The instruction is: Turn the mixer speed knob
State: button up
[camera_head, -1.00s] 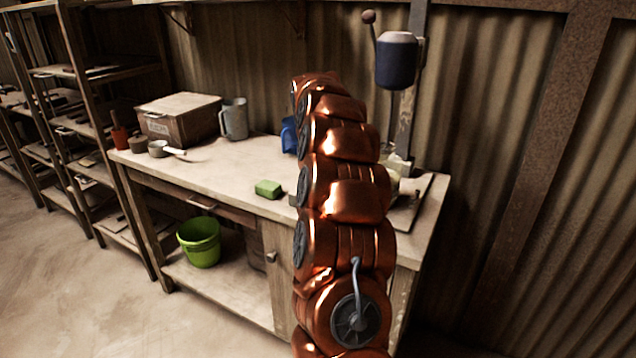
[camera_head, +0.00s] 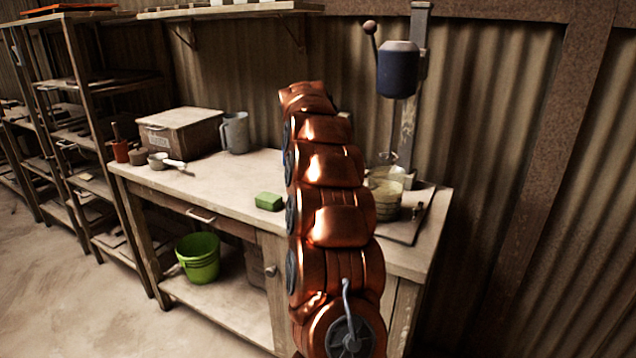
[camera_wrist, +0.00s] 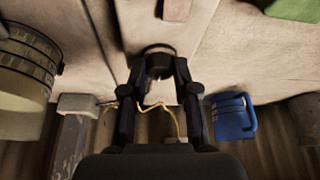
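The mixer's dark blue motor head (camera_head: 398,70) hangs on an upright post above a bucket (camera_head: 388,200) at the right end of the bench. The bucket also shows at the left of the wrist view (camera_wrist: 22,75). My gripper (camera_wrist: 159,68) points at the bench with its two fingers apart. A dark round thing (camera_wrist: 157,52) shows between and just beyond the fingertips. It may be the speed knob, but I cannot tell, nor whether the fingers touch it. A yellow cord (camera_wrist: 165,106) runs between the fingers. In the head view my copper arm hides my gripper.
A blue jug (camera_wrist: 232,117) stands close beside my right-hand finger in the wrist view. A green block (camera_head: 269,201) lies near the bench's front edge. A wooden box (camera_head: 180,131) and a grey jug (camera_head: 235,132) stand farther left.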

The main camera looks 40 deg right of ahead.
jog(key=o, duration=0.5)
jog(key=shift+c, duration=0.2)
jog(key=shift+r, duration=0.1)
jog(key=v, duration=1.2)
jog(key=shift+a, duration=0.2)
jog(key=s+a+f+n+y, duration=0.1)
jog(key=s+a+f+n, duration=0.2)
jog(key=a, duration=0.5)
jog(key=s+a+f+n+g+y, duration=0.1)
jog(key=s+a+f+n, duration=0.15)
jog(key=a, duration=0.55)
jog(key=s+a+f+n+y, duration=0.15)
jog(key=s+a, duration=0.25)
jog(key=a, duration=0.4)
jog(key=s+a+f+n+g, duration=0.1)
jog(key=s+a+f+n, duration=0.1)
jog(key=s+a+f, duration=0.5)
jog(key=s+a+f+n+g, duration=0.2)
jog(key=s+a, duration=0.1)
jog(key=s, duration=0.9)
jog(key=s+a+f+n+g, duration=0.1)
jog(key=s+a+f+n, duration=0.1)
jog(key=s+a+f, duration=0.5)
notch_tip(320, 180, up, 18)
jog(key=d+t+p, duration=0.1)
jog(key=d+p, duration=0.1)
jog(key=p, duration=1.2)
jog(key=shift+s+p, duration=0.4)
jog(key=shift+s, duration=0.1)
